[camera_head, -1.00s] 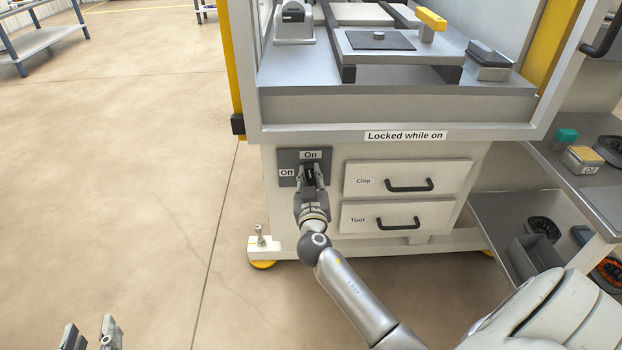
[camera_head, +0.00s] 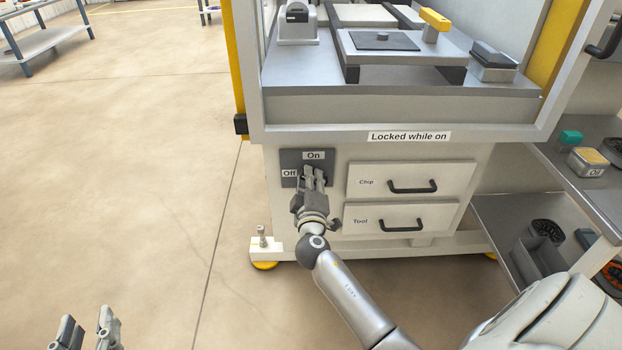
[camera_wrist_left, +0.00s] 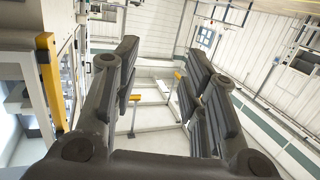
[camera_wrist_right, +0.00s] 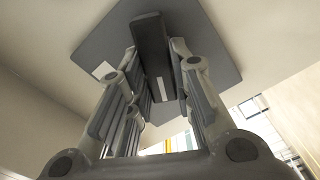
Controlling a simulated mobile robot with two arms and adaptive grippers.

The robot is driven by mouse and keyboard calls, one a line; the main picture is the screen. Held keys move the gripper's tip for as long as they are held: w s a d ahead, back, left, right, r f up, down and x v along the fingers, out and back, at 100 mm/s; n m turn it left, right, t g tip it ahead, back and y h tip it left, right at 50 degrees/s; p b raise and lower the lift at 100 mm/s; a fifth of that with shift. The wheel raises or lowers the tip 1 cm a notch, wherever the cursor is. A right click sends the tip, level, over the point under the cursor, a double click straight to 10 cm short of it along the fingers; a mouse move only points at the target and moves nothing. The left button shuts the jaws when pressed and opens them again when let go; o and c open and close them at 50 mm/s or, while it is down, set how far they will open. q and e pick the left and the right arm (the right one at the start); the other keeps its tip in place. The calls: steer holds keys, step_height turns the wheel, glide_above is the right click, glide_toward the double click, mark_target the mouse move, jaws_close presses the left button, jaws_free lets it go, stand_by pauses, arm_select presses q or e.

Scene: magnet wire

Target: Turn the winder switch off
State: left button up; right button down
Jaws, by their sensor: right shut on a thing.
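The winder switch is a dark grey square plate (camera_head: 288,157) on the machine's front, with an "On" label (camera_head: 314,156) above and an "Off" label (camera_head: 289,173) at the left. My right gripper (camera_head: 314,173) is at the plate and hides the handle in the head view. In the right wrist view the black handle (camera_wrist_right: 152,42) stands out from the plate (camera_wrist_right: 205,50) between the fingers of my right gripper (camera_wrist_right: 160,65), which is shut on it. My left gripper (camera_head: 88,325) is open and empty, low at the left, away from the machine; it also shows in the left wrist view (camera_wrist_left: 165,75).
Right of the switch are the Chip drawer (camera_head: 445,175) and Tool drawer (camera_head: 445,214), both shut. A "Locked while on" label (camera_head: 408,136) is above. A shelf unit (camera_head: 575,205) stands at the right. The floor (camera_head: 120,150) at the left is clear.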

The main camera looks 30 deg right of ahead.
arm_select(q)
steer(key=shift+s+a+f+g+y+p, duration=0.2)
steer(key=shift+s+f+g, duration=0.15)
steer(key=shift+f+g, duration=0.35)
steer(key=shift+s+a+f+g+y+p, duration=0.15)
steer(key=shift+s+a+f+g, duration=0.2)
steer(key=shift+f, duration=0.7)
steer(key=shift+s+a+f+g+y+p, duration=0.1)
steer(key=shift+s+f+g+y+p, duration=0.2)
steer(key=shift+f+g, duration=0.45)
arm_select(e)
steer(key=shift+a+f+n, duration=0.1)
steer(key=shift+f+n, duration=0.05)
steer(key=shift+n, duration=1.25)
steer(key=shift+f+n, duration=0.15)
steer(key=shift+n, duration=1.25)
arm_select(q)
steer(key=shift+s+f, duration=0.1)
steer(key=shift+f, duration=0.05)
arm_select(e)
steer(key=c, duration=1.3)
jaws_free()
steer(key=v, duration=1.2)
